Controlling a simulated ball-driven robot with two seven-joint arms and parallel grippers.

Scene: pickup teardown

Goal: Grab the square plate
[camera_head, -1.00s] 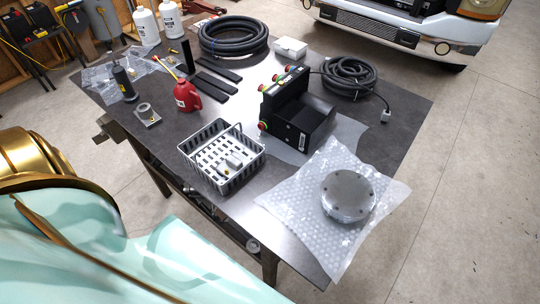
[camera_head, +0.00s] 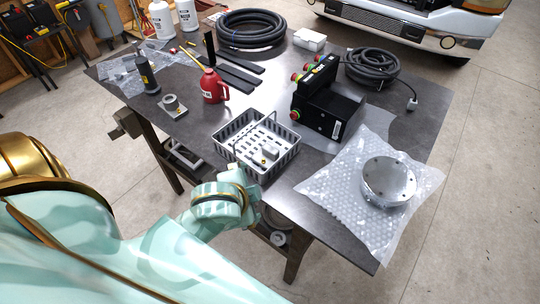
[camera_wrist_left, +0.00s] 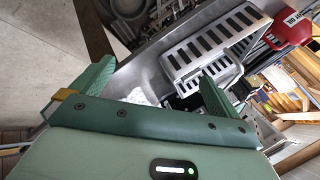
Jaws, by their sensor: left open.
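A small grey square plate (camera_head: 173,108) with a round raised collar lies flat on the dark table, left of the red oil can. I cannot make it out in the left wrist view. My left gripper (camera_wrist_left: 155,82) is open, with two green fingers apart and nothing clearly held between them. In the head view my left wrist is at the table's front edge, just before the grey basket and well to the right of the plate; the fingers are hard to make out there. My right gripper is in neither view.
The grey basket (camera_head: 222,137) holds small parts; it also shows in the left wrist view (camera_wrist_left: 207,38). The red oil can (camera_head: 212,88) and a dark bottle (camera_head: 147,74) flank the plate. A black control box (camera_head: 328,108) and a round metal disc (camera_head: 388,180) on bubble wrap stand right.

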